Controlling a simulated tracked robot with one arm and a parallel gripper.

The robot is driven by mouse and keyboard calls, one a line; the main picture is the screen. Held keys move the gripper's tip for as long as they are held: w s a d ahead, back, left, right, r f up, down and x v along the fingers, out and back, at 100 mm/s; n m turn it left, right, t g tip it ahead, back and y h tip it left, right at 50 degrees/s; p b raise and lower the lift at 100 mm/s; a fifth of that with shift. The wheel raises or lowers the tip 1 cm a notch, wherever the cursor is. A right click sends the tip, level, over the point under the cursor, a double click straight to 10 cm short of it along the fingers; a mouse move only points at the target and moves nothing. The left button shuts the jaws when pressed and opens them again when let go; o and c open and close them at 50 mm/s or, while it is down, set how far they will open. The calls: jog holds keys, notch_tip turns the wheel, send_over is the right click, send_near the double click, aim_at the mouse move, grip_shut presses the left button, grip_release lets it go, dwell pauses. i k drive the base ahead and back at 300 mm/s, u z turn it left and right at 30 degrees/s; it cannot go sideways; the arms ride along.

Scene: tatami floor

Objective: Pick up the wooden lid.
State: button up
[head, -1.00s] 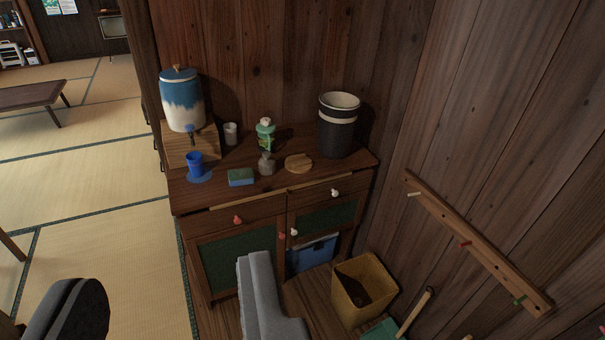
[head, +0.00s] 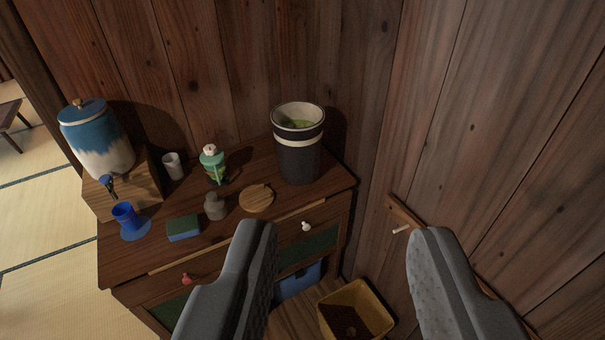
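The wooden lid (head: 257,198) is a flat, round, light-brown disc lying on top of the dark wooden cabinet (head: 225,231). It lies near the front edge, in front of the dark canister and to the right of a small grey pot. My gripper (head: 345,240) is open and empty, its two grey fingers wide apart. The left finger is just below the lid in the picture, and the right finger is in front of the right wall. The gripper appears nearer to the camera than the lid and is not touching it.
A dark canister (head: 299,155) with a white rim stands behind the lid. A small grey pot (head: 215,206), a green bottle (head: 213,166), a sponge (head: 184,228), a white cup (head: 173,166), a blue cup (head: 126,216) and a dispenser (head: 97,140) stand leftward. A yellow bin (head: 354,312) is below.

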aim_at(255, 199)
jog(key=u, duration=0.05)
jog(key=i, duration=1.2)
jog(key=u, duration=0.45)
